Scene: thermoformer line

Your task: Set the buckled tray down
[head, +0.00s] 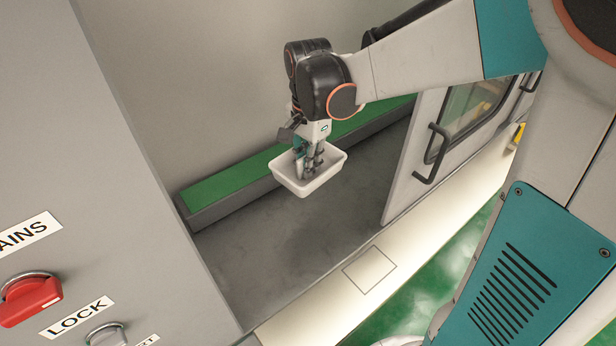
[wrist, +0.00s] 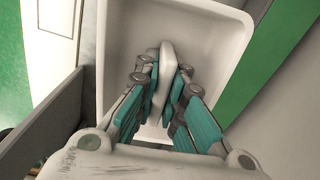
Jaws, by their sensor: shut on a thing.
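The buckled tray (head: 292,186) is a white, shallow, open tray with a raised rim. It hangs from my gripper (head: 311,165) over the grey bed, slightly tilted in the head view. In the wrist view the tray (wrist: 218,40) fills the upper middle. A pale raised ridge (wrist: 166,65) stands up from its floor, and my gripper (wrist: 166,85) is shut on this ridge between its teal fingers. The tray's underside and its exact height above the bed are hidden.
A green-topped strip (head: 235,186) runs behind the tray. A pale ledge (head: 330,300) with a thin outlined square (head: 370,270) lies in front. A grey door with a black handle (head: 432,153) stands to the right. A grey panel with a red switch (head: 30,300) is at left.

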